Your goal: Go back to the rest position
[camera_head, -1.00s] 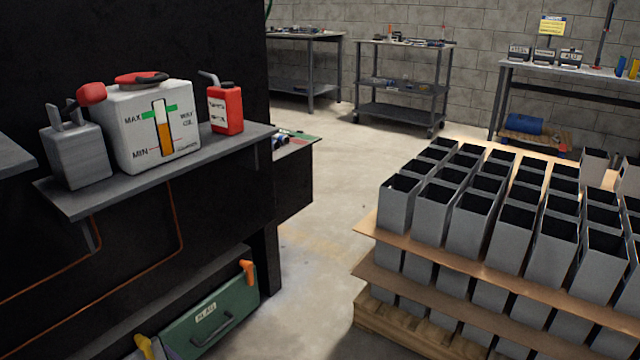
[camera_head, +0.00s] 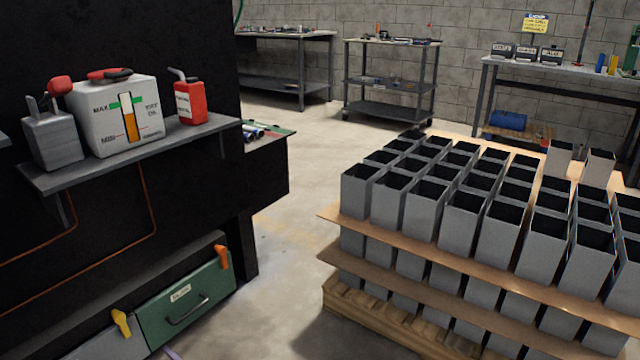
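Neither of my grippers shows in the head view, so their state and what they may hold are hidden. No drag chain can be made out. The white oil tank (camera_head: 112,118) with MAX and MIN marks stands on a grey shelf (camera_head: 120,160) at the left. A small grey container (camera_head: 52,141) stands to its left and a red oil can (camera_head: 190,103) to its right.
A wooden pallet (camera_head: 370,318) with layered grey square tubes (camera_head: 462,218) fills the right. A cart (camera_head: 390,82) and workbenches (camera_head: 285,85) line the back wall. Concrete floor (camera_head: 300,160) between is clear.

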